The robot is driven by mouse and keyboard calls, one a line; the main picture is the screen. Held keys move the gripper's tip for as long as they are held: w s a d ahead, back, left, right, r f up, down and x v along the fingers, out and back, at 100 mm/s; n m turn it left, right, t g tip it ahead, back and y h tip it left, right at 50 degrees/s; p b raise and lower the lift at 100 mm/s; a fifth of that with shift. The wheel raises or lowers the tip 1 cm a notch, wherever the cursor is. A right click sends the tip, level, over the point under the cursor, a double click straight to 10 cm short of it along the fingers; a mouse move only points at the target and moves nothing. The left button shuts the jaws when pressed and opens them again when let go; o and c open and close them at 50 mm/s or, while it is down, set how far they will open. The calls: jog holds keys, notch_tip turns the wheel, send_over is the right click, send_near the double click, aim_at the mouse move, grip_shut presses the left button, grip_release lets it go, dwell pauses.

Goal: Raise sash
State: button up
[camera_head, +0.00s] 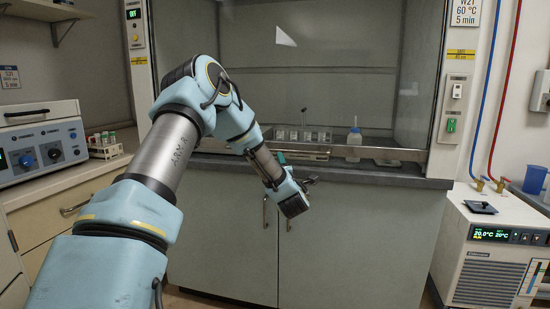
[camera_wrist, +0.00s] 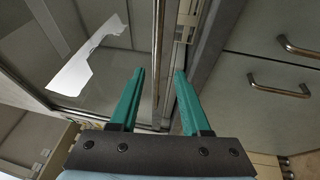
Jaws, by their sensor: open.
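The fume hood's sash (camera_head: 330,45) is a large clear pane across the hood front in the head view, with a white patch on it. Its lower edge appears low, close above the worktop. In the wrist view the sash glass (camera_wrist: 45,45) fills the left, and a thin rod-like bar (camera_wrist: 159,45), likely the sash handle, runs lengthwise. My gripper (camera_wrist: 160,73) has two green fingers spread apart and empty. The bar lies in line with the gap between them; whether it is between the tips in depth, I cannot tell. In the head view my arm hides part of the hood's lower left.
Below the hood are cabinet doors (camera_head: 350,240) with handles (camera_wrist: 282,88). Inside stand a rack of vials (camera_head: 300,135) and a wash bottle (camera_head: 354,142). A chiller (camera_head: 495,250) stands right. A boxed instrument (camera_head: 40,150) and tube rack (camera_head: 105,146) stand left.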

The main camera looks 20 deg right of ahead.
jog(key=shift+n+y, duration=0.4)
jog(key=shift+n, duration=0.2)
jog(key=w+p, duration=0.1)
jog(key=w, duration=0.2)
jog(key=w+r, duration=0.1)
jog(key=w, duration=0.3)
jog(key=w+d+r+p, duration=0.1)
jog(key=w, duration=0.2)
jog(key=shift+w+p, duration=0.15)
jog(key=shift+p, duration=0.2)
grip_shut()
dwell(0.5)
